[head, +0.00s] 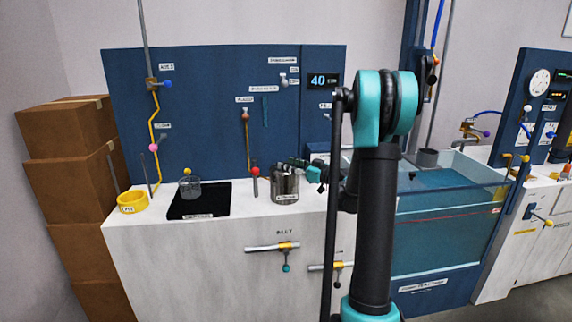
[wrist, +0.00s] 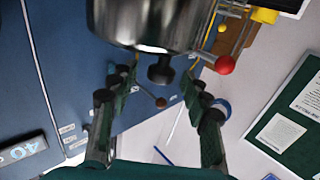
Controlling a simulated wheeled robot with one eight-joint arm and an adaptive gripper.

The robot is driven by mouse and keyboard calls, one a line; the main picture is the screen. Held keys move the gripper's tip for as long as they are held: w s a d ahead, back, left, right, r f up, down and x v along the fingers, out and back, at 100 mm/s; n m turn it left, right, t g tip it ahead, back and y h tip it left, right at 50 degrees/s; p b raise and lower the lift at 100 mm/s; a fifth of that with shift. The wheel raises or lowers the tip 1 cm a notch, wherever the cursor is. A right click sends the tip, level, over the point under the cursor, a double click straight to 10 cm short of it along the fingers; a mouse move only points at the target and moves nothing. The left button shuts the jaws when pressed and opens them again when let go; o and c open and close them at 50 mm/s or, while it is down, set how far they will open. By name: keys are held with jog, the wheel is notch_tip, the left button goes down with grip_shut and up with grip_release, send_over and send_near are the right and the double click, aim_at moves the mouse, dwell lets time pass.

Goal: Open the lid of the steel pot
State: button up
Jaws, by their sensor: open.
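The steel pot (head: 286,185) is a shiny cylinder on the white counter, right of the black panel. In the wrist view the pot (wrist: 150,22) fills the top of the picture. A dark lid knob (wrist: 160,72) sticks out from its end, toward the space between my fingers. My gripper (wrist: 157,78) is open, one finger on each side of the knob, with gaps visible. In the head view my gripper (head: 300,166) is at the pot's top and partly hides it, so the lid's rim is not clear there.
A red-topped lever (head: 255,172) stands just left of the pot; its red ball (wrist: 224,65) shows close by in the wrist view. A clear beaker (head: 187,188) and a yellow ring (head: 132,201) are further left. A water tank (head: 440,200) stands at right.

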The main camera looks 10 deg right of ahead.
jog(key=shift+x, duration=0.85)
grip_shut()
